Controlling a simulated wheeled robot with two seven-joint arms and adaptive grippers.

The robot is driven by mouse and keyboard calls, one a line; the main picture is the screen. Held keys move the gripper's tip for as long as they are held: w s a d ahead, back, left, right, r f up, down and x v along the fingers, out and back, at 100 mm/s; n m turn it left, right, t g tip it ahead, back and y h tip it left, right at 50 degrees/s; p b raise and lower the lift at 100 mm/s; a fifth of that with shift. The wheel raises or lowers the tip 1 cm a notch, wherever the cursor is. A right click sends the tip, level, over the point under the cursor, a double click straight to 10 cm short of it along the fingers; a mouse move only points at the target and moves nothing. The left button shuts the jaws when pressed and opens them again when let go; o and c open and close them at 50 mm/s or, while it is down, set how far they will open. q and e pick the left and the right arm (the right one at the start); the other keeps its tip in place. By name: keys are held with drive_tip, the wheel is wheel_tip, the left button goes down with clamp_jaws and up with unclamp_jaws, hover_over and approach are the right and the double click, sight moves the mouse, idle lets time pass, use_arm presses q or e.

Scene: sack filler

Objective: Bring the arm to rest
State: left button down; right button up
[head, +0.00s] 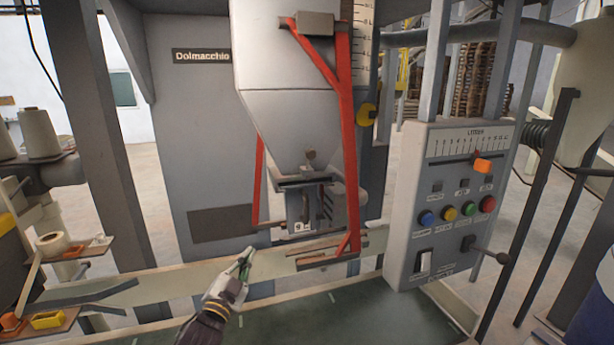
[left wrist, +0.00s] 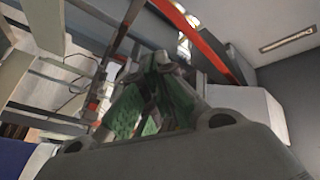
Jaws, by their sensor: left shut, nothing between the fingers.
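My left gripper (head: 243,258) comes up from the bottom of the head view, above the green conveyor belt (head: 300,320). Its fingers are together and hold nothing. It is in front of the light rail and below and left of the filler's spout (head: 304,208), apart from it. In the left wrist view my left gripper (left wrist: 158,62) shows its green-padded fingers closed to a point, with a red bar beyond. My right gripper is in neither view.
The grey hopper (head: 295,110) with its red frame (head: 346,120) stands straight ahead. A control panel (head: 450,205) with coloured buttons, a slider and a lever is at right. Small shelves (head: 50,322) with a yellow box and spools are at left. The belt's visible surface is clear.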

use_arm(q)
drive_tip(key=s+a+f+n+g+y, duration=0.2)
drive_tip(key=s+f+n+g, duration=0.15)
drive_tip(key=s+f, duration=0.4)
drive_tip(key=s+a+f+n+g+y, duration=0.25)
drive_tip(key=s+f+g, duration=0.25)
drive_tip(key=f, duration=0.5)
drive_tip(key=s+f+n+g, duration=0.1)
drive_tip(key=s+f+g, duration=0.15)
drive_tip(key=s, duration=0.35)
drive_tip(key=s+a+f+n+g, duration=0.1)
drive_tip(key=s+f+g, duration=0.15)
drive_tip(key=s, duration=0.35)
drive_tip(key=s+f+n+g, duration=0.1)
drive_tip(key=s+f+g, duration=0.15)
drive_tip(key=s, duration=0.35)
wheel_tip(320, 180, down, 33)
drive_tip(key=s+a+g, duration=0.1)
drive_tip(key=s+a, duration=0.1)
drive_tip(key=s, duration=0.1)
drive_tip(key=s+a+f, duration=0.3)
drive_tip(key=s+f, duration=0.6)
drive_tip(key=s, duration=0.1)
drive_tip(key=s+a+f+m+g, duration=0.1)
drive_tip(key=s+a+f, duration=0.3)
drive_tip(key=s+f, duration=0.6)
drive_tip(key=shift+s+y, duration=0.3)
drive_tip(key=shift+y, duration=0.15)
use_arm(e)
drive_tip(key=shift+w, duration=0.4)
